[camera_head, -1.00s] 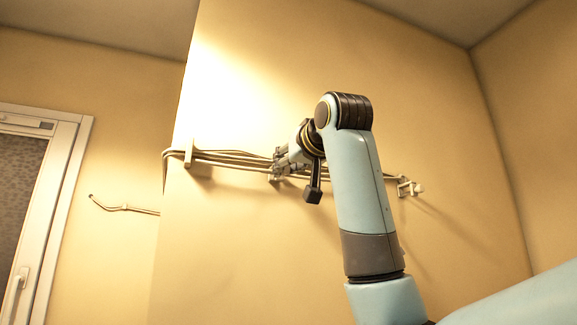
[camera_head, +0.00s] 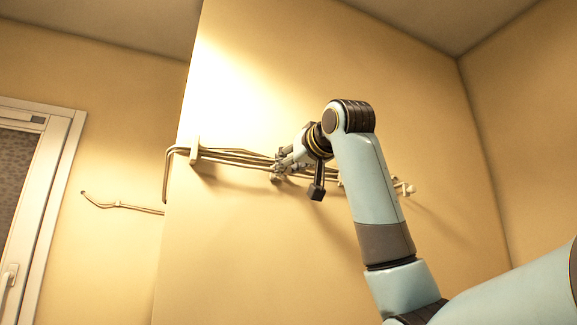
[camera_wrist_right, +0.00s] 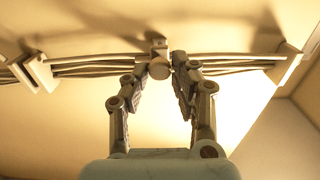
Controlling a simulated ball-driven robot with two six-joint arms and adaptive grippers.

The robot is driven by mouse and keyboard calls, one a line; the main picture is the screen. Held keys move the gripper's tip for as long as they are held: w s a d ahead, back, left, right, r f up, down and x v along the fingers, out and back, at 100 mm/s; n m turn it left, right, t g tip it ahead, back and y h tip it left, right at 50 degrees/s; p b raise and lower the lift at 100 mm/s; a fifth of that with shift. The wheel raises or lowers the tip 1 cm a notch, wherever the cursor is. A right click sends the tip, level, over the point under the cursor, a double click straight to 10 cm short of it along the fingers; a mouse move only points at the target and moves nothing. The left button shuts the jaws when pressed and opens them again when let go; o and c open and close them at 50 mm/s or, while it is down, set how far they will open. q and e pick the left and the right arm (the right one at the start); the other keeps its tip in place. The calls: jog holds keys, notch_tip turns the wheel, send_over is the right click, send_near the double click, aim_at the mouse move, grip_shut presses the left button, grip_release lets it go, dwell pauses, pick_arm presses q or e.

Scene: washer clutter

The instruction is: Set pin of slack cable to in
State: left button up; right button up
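The cables (camera_head: 235,157) run in a bundle along the yellow wall, held by several clips; they also show in the right wrist view (camera_wrist_right: 100,65). I cannot tell which one is slack. In the right wrist view a pale round knob (camera_wrist_right: 159,69), which may be the pin, sits on the middle clip (camera_wrist_right: 158,44). My right gripper (camera_wrist_right: 172,75) has its two fingers apart, one on each side of the knob; contact is unclear. In the head view my right gripper (camera_head: 284,161) is at the cables, partly hidden by its wrist. My left gripper is out of view.
A wall clip (camera_head: 195,149) holds the cables at the left near the wall corner. Another clip (camera_head: 404,187) is at the right end. A separate cable piece (camera_head: 120,206) is on the recessed wall beside a white-framed door (camera_head: 48,220). The wall below the cables is bare.

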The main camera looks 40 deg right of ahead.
jog(key=o, duration=0.3)
jog(key=shift+w+f, duration=0.1)
jog(key=shift+w, duration=0.15)
jog(key=shift+o, duration=0.2)
jog(key=v, duration=1.2)
